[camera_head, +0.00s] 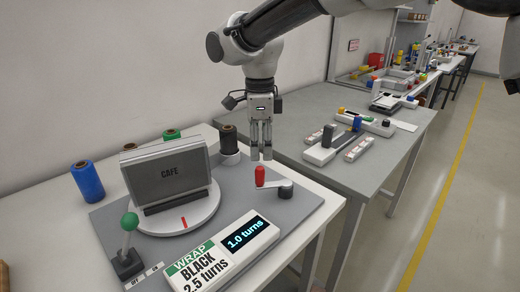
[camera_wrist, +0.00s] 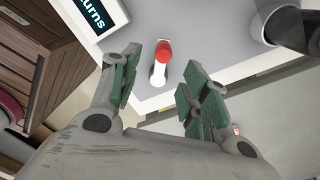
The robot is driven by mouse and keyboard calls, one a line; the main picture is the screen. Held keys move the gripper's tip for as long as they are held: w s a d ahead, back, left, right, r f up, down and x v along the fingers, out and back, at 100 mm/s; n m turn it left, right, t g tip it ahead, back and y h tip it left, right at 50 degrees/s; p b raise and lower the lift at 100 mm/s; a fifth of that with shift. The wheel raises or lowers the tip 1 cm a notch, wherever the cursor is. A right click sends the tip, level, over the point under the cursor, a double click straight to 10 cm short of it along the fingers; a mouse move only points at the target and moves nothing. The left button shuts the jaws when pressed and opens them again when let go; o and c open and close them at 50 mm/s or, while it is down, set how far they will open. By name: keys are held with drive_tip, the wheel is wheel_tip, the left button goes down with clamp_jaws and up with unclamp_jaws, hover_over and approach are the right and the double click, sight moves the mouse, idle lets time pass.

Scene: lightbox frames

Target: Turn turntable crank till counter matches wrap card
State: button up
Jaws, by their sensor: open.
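A crank with a red knob (camera_head: 260,176) and a white arm sits at the right side of the grey board. My gripper (camera_head: 261,157) hangs just above the knob, open and pointing down. In the wrist view the red knob (camera_wrist: 164,50) shows beyond the gap between my fingers (camera_wrist: 155,85), not gripped. The turntable (camera_head: 183,217) carries a grey framed panel marked CAFE (camera_head: 168,174), with a red mark at its front edge. The counter (camera_head: 249,233) reads 1.0 turns. The wrap card (camera_head: 197,268) reads WRAP BLACK 2.5 turns.
A black spool (camera_head: 229,140) stands behind the turntable, beside the arm. Blue (camera_head: 87,181) and green (camera_head: 171,135) spools stand at the back left. A green-knobbed lever (camera_head: 129,224) with an OFF/ON label is at front left. Another workbench (camera_head: 385,165) holds parts at the right.

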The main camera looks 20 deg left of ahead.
sight(260, 168)
drive_tip(key=shift+f+n, duration=0.5)
drive_tip(key=shift+n, duration=0.5)
drive_tip(key=shift+a+f+n, duration=0.15)
drive_tip(key=shift+f+n, duration=0.15)
drive_tip(key=shift+n, duration=0.9)
wheel_tip(260, 168, down, 8)
drive_tip(key=shift+r, duration=0.2)
clamp_jaws()
